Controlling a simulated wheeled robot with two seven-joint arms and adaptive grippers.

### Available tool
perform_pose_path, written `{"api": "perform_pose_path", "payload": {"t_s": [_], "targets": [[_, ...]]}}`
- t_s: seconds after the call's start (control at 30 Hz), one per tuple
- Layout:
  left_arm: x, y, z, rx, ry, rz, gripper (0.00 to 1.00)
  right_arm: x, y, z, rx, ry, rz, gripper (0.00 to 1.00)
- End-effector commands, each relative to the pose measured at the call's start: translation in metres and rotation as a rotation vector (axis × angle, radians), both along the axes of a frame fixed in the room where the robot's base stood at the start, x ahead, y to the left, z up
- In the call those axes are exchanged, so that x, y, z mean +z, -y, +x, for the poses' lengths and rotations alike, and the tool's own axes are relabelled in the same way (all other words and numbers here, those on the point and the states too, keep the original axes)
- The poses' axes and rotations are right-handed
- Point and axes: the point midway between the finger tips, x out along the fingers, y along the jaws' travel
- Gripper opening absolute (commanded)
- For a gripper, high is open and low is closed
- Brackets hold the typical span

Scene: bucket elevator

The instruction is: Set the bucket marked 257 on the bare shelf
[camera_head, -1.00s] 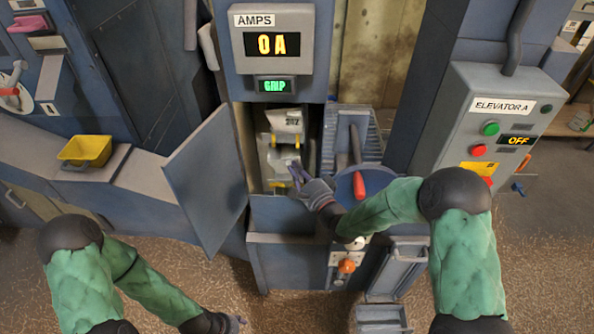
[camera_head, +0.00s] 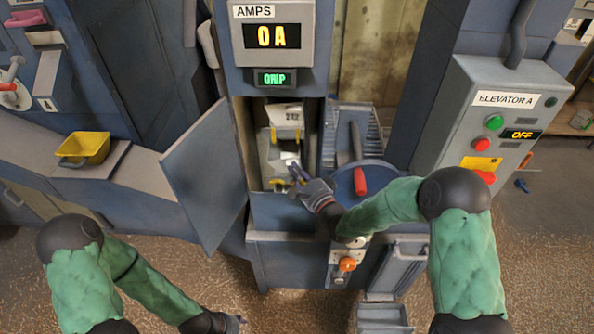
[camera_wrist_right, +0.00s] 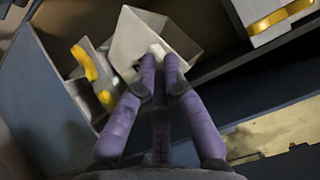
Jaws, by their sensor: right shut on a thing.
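My right gripper (camera_head: 298,174) reaches into the open elevator casing. Its purple fingers are shut on a pale grey bucket (camera_head: 272,156) with yellow parts at its sides. In the right wrist view the fingertips (camera_wrist_right: 160,58) close on a whitish part of this bucket (camera_wrist_right: 142,36). No number on it can be read. Another pale bucket (camera_head: 285,115) hangs just above, with a dark number that looks like 242 but is blurred. My left gripper (camera_head: 236,323) is low at the bottom edge, away from the buckets; its fingers are too small to judge. I cannot pick out the bare shelf.
An open door (camera_head: 207,178) swings out left of the casing. A yellow bucket (camera_head: 88,146) sits on a grey ledge (camera_head: 108,163) at left. A red-handled lever (camera_head: 360,182) stands close right of the opening. The control box (camera_head: 497,120) reads ELEVATOR A, OFF.

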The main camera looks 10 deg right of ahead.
Motion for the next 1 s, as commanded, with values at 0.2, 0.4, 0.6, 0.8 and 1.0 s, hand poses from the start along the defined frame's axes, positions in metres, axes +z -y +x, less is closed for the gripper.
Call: {"api": "perform_pose_path", "payload": {"t_s": [0.2, 0.4, 0.6, 0.8, 1.0], "targets": [[-0.004, 0.000, 0.000, 0.000, 0.000, 0.000, 0.51, -0.005, 0.001, 0.000, -0.003, -0.002, 0.002, 0.00], [-0.007, 0.000, 0.000, 0.000, 0.000, 0.000, 0.51, -0.009, 0.001, 0.000, -0.004, -0.003, 0.002, 0.00], [-0.010, 0.000, 0.000, 0.000, 0.000, 0.000, 0.51, -0.013, 0.002, 0.000, -0.005, -0.004, 0.003, 0.00], [-0.013, 0.000, 0.000, 0.000, 0.000, 0.000, 0.51, -0.017, 0.003, 0.000, -0.008, -0.006, 0.004, 0.00], [-0.017, 0.000, 0.000, 0.000, 0.000, 0.000, 0.51, -0.020, 0.004, 0.000, -0.010, -0.006, 0.005, 0.00]]}}
